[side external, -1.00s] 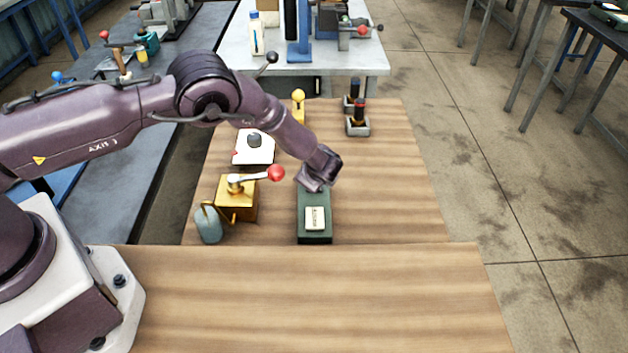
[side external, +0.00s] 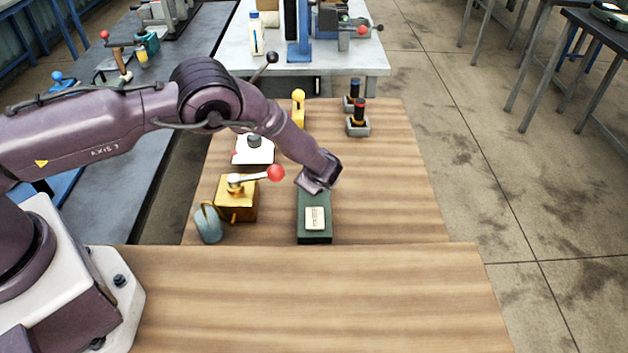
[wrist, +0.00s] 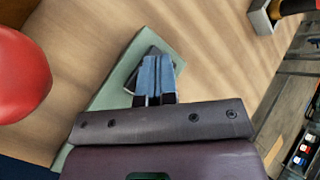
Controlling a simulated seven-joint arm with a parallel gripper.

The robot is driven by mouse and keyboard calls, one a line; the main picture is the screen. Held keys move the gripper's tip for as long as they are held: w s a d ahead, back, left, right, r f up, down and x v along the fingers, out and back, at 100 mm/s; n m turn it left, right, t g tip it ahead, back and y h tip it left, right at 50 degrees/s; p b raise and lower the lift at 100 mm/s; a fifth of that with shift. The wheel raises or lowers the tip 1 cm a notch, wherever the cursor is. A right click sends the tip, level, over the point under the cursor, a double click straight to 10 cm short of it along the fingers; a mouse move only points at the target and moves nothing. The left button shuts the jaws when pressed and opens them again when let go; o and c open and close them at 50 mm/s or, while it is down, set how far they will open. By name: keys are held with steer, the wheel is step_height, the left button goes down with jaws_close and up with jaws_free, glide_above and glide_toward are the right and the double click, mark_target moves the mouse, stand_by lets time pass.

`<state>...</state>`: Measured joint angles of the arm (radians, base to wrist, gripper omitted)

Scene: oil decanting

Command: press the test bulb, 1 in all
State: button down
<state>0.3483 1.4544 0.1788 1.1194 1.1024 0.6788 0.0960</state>
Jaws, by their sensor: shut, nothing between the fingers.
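A dark green box (side external: 315,238) with a pale label (side external: 315,217) lies on the wooden table. It shows as a pale green body (wrist: 108,95) in the wrist view. My gripper (side external: 316,186) is over the far end of this box in the side view. In the wrist view my gripper (wrist: 157,62) has its two blue fingers together, empty, in front of a dark part (wrist: 138,72) on the box. The fingers and hand hide most of that part, so I cannot tell whether it is the test bulb or whether they touch it.
Left of the box stands a brass block (side external: 237,205) with a red-knobbed lever (side external: 276,172) and a blue-grey can (side external: 209,228). A white plate with a dark knob (side external: 254,142) lies behind. Black posts (side external: 358,112) stand at back right. The right side of the table is clear.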

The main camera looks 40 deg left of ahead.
steer(key=shift+f, duration=0.45)
stand_by(0.6)
steer(key=shift+r, duration=0.85)
steer(key=shift+r, duration=2.55)
